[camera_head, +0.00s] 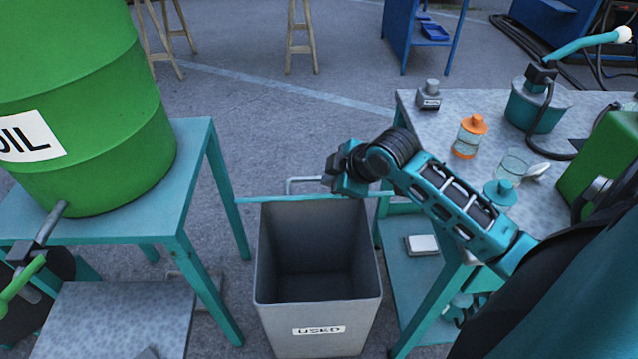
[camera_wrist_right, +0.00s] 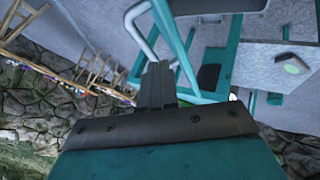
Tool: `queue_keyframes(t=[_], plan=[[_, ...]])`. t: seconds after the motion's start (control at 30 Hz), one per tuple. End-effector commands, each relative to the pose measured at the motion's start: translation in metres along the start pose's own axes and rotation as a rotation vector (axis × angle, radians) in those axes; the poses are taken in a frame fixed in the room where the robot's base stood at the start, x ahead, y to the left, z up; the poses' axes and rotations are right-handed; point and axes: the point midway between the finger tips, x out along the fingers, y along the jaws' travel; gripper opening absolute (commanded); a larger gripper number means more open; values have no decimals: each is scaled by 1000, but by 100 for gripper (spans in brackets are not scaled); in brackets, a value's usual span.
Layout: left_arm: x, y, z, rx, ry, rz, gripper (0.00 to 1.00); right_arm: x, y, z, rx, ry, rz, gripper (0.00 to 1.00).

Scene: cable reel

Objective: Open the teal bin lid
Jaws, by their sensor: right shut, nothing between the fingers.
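The grey bin (camera_head: 318,338), labelled USED, stands on the floor between two teal tables in the head view. Its mouth is uncovered and its dark inside shows empty. The teal lid (camera_head: 270,199) shows only as a thin edge-on strip along the bin's back rim, swung up off the mouth. A grey bar handle (camera_head: 300,180) shows just behind the strip. My right gripper (camera_head: 336,170) is above the back rim, close to the right end of the handle. In the wrist view its fingers (camera_wrist_right: 157,84) are together and empty; contact with the handle is unclear. My left gripper is out of view.
A green oil drum (camera_head: 90,100) stands on the left teal table (camera_head: 195,150). The right table (camera_head: 410,115) holds an orange-capped jar (camera_head: 469,138), a teal can (camera_head: 535,105) and a green box (camera_head: 605,155). Open floor lies behind the bin.

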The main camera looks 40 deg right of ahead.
Motion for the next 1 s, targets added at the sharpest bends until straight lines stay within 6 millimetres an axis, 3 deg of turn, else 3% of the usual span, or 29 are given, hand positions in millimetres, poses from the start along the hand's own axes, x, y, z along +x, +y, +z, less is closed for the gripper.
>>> queue_keyframes(t=[0.2,0.4,1.0], plan=[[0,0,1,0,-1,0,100,38,0,-1,2,0,-1,0],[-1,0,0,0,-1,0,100,56,-1,0,2,0,-1,0],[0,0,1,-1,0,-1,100,62,4,-2,0,1,1,0]])
